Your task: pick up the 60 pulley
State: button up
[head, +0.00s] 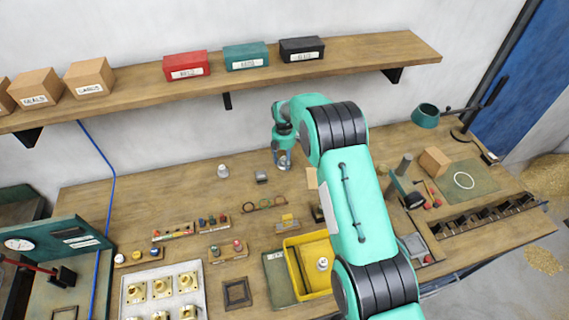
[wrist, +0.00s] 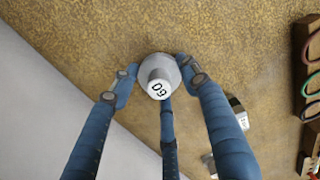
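The 60 pulley (wrist: 159,76) is a pale grey disc with a raised white hub. Its label shows in the wrist view, turned around in the picture. My gripper (wrist: 158,75) has its blue fingers around the pulley, with a tip close on the left, one close on the right and another finger below. I cannot tell whether the tips touch it or whether it is off the bench. In the head view my gripper (head: 283,160) points down at the back of the bench, and the pulley is mostly hidden between the fingers.
A white knob-shaped piece (head: 222,171) and a small grey block (head: 262,178) stand left of my gripper. A rack of coloured rings (head: 264,204) is in front. The wall is close behind, with a shelf (head: 225,78) above. The back left bench is clear.

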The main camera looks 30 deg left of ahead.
aim_at(284, 158)
jog(key=shift+c, duration=1.2)
jog(key=shift+r, duration=0.2)
jog(key=shift+r, duration=1.6)
jog(key=s+d, duration=0.3)
jog(key=s, duration=0.1)
jog(key=s+d+r+b, duration=0.1)
jog(key=s+d, duration=0.6)
jog(key=shift+s+d+r+b, duration=0.2)
jog(key=shift+s+d+b, duration=0.1)
jog(key=shift+s+d, duration=0.1)
